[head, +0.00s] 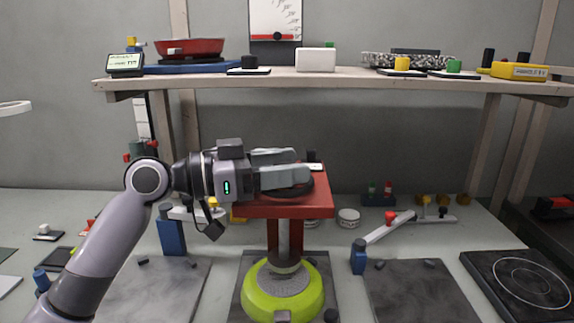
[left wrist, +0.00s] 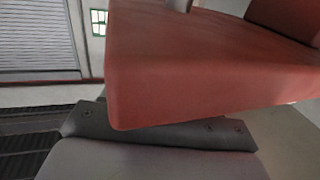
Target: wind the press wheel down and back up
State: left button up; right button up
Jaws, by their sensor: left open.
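The press has a red head (head: 320,206) on a column in the middle of the bench. Its dark wheel (head: 296,190) lies on top of the head and is mostly hidden by my left gripper. My left gripper (head: 302,167) reaches in from the left, open, with its fingers level at the wheel; I cannot tell whether they touch it. The press's shaft (head: 284,240) goes down to a grey disc over a lime green round piece (head: 310,291). In the left wrist view, the red press head (left wrist: 210,75) fills the upper part, above a grey finger. My right gripper is not in view.
A wooden shelf (head: 340,80) with a red pan (head: 190,48) and small items runs behind the press. Dark plates (head: 420,295) lie either side. Blue posts (head: 358,257) stand near it. A black hob (head: 520,285) is at right.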

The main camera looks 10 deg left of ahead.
pick_arm(q)
jog(key=c, duration=0.9)
jog(key=shift+r+n+t+y+p, duration=0.15)
jog(key=shift+n+t+y+p, duration=0.45)
jog(key=shift+t+p, duration=0.5)
jog(key=shift+c, duration=0.2)
jog(key=shift+n+t+y+p, duration=0.3)
jog(key=shift+n+t+p, duration=0.15)
jog(key=shift+p, duration=0.5)
jog(key=shift+r+n+t+y+p, duration=0.1)
jog(key=shift+n+t+y+p, duration=0.3)
jog(key=shift+p, duration=0.55)
jog(key=n+t+y+p, duration=0.1)
jog(key=p, duration=0.2)
jog(key=shift+n+t+y+p, duration=0.25)
jog(key=shift+y+p, duration=0.05)
jog(key=shift+f+n+y+p, duration=0.25)
jog(key=shift+n+y+p, duration=0.05)
jog(key=shift+p, duration=0.1)
jog(key=shift+t, duration=0.3)
